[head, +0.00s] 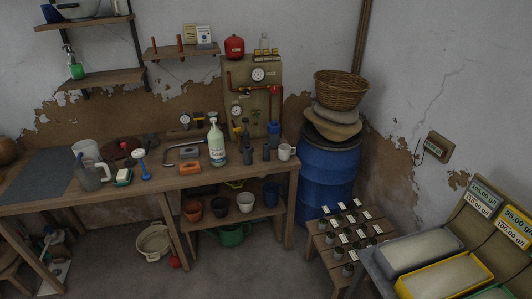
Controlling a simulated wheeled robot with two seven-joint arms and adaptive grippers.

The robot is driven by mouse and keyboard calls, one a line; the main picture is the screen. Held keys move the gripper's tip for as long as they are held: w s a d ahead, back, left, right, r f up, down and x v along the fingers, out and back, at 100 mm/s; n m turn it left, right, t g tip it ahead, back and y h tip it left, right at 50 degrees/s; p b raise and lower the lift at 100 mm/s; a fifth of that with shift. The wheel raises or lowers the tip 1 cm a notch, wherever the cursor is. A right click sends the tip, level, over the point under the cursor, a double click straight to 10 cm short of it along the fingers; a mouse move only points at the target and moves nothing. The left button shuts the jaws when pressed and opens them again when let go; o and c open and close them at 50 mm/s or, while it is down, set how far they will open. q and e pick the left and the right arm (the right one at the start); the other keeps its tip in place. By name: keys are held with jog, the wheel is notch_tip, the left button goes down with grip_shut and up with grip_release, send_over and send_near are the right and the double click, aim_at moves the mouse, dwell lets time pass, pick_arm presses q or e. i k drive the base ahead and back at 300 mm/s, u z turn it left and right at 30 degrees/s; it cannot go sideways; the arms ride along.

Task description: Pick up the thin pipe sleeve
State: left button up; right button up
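No thin pipe sleeve can be picked out with certainty. On the wooden workbench (60,204), a dark upright cylinder (248,155) stands right of a white-and-green bottle (216,145). Neither of my grippers is in view.
A pipe board with gauges (258,75) stands behind the bench. A blue barrel (328,180) and a low slatted table (330,250) are at right. Some floor in front is clear.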

aim_at(267, 152)
jog(key=u, duration=0.25)
jog(key=k, duration=0.3)
jog(key=u, duration=0.7)
jog(key=i, duration=1.3)
jog(key=z, duration=0.85)
